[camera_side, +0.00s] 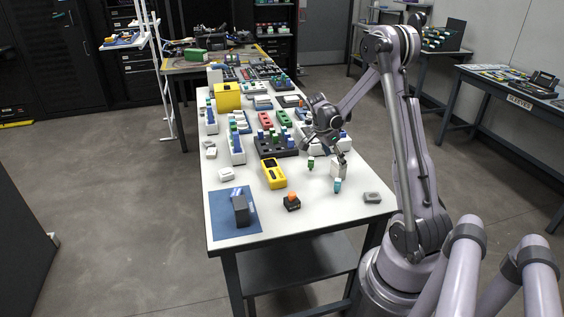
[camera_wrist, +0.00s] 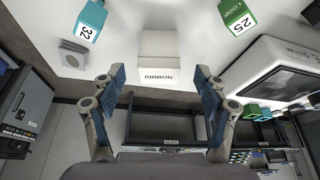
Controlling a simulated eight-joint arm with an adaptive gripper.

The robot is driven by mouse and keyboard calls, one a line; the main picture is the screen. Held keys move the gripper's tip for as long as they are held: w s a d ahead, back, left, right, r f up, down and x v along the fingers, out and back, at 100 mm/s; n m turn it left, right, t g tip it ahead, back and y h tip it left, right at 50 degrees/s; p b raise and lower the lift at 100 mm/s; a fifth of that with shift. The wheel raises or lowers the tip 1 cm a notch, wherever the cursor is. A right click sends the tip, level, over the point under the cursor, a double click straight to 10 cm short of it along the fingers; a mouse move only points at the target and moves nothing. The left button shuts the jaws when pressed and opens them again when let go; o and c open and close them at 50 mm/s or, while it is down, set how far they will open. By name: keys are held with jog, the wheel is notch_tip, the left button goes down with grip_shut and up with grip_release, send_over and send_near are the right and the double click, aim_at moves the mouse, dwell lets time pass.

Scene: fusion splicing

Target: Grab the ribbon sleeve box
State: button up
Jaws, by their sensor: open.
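The ribbon sleeve box (camera_wrist: 159,48) is a small white box with RIBBON printed on its near face. It stands on the white table, centred in the wrist view. My gripper (camera_wrist: 160,80) is open, with one blue-padded finger to each side of the box and a visible gap on both sides. I cannot tell how far the fingertips reach down beside it.
A teal container (camera_wrist: 88,20) marked 32 and a green one (camera_wrist: 237,16) marked 25 flank the box. A grey block (camera_wrist: 73,54) lies to the left. A large white device (camera_wrist: 275,75) stands to the right. In the side view a yellow tool (camera_side: 274,174) lies left of my gripper.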

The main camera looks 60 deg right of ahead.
jog(key=shift+x, duration=2.85)
jog(key=c, duration=1.3)
